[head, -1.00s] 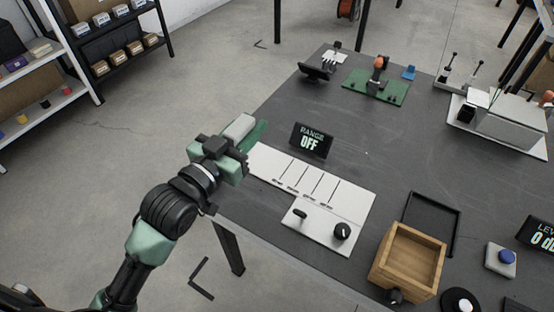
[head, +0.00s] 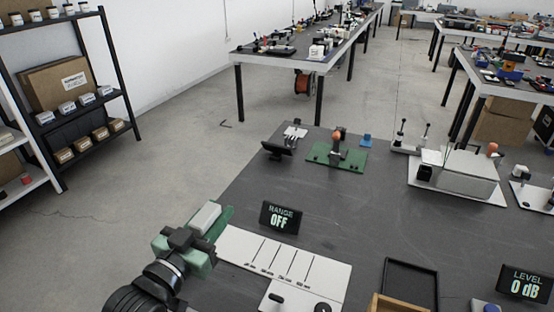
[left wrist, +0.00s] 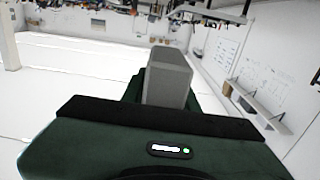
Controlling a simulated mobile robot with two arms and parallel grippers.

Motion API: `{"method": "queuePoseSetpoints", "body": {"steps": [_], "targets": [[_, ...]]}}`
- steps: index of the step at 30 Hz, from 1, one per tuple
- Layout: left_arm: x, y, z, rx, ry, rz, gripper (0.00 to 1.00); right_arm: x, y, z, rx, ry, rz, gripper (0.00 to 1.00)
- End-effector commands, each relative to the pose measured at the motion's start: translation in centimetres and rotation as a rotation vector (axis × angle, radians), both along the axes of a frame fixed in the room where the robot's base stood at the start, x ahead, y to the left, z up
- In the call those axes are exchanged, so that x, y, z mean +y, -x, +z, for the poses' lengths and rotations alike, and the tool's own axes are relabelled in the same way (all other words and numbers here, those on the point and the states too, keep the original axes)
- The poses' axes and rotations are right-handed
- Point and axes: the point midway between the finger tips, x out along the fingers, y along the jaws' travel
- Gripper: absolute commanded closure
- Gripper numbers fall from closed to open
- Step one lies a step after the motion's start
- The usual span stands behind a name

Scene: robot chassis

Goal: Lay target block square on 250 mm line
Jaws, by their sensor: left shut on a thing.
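My left gripper (head: 208,230) is shut on a pale grey block (head: 205,217) at the left end of the lined plate. The block sticks up between the green fingers, and its grey face shows in the left wrist view (left wrist: 167,80). The white plate (head: 332,274) lies on the dark table and carries several thin black lines with small labels, too small to read. I cannot tell which line is 250 mm. The block looks held above the table, apart from the lines. My right gripper is out of view.
A black display (head: 281,217) reading RANGE OFF stands just behind the plate. A black tray (head: 410,287) and a wooden box (head: 385,304) are to its right. A green board (head: 337,157) and a grey box device (head: 465,174) stand farther back. The middle of the table is clear.

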Motion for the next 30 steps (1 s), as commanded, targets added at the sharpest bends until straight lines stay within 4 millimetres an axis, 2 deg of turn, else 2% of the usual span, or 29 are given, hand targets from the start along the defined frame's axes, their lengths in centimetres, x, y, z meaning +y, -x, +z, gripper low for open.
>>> {"method": "queuePoseSetpoints", "body": {"steps": [5,12,19,24,30], "targets": [[0.2,0.9,-0.6,-0.006,0.022,0.048,1.00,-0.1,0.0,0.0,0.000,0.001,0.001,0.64],[2.4,4.1,-2.7,-0.010,0.032,0.241,1.00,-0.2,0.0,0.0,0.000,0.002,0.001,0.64],[4.0,6.5,-4.2,0.002,0.003,0.345,1.00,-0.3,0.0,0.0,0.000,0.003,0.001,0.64],[4.1,10.0,-5.9,0.009,-0.001,0.348,1.00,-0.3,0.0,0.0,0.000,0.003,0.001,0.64],[4.1,13.3,-6.7,0.002,-0.001,0.348,1.00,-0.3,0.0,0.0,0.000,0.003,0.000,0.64]]}}
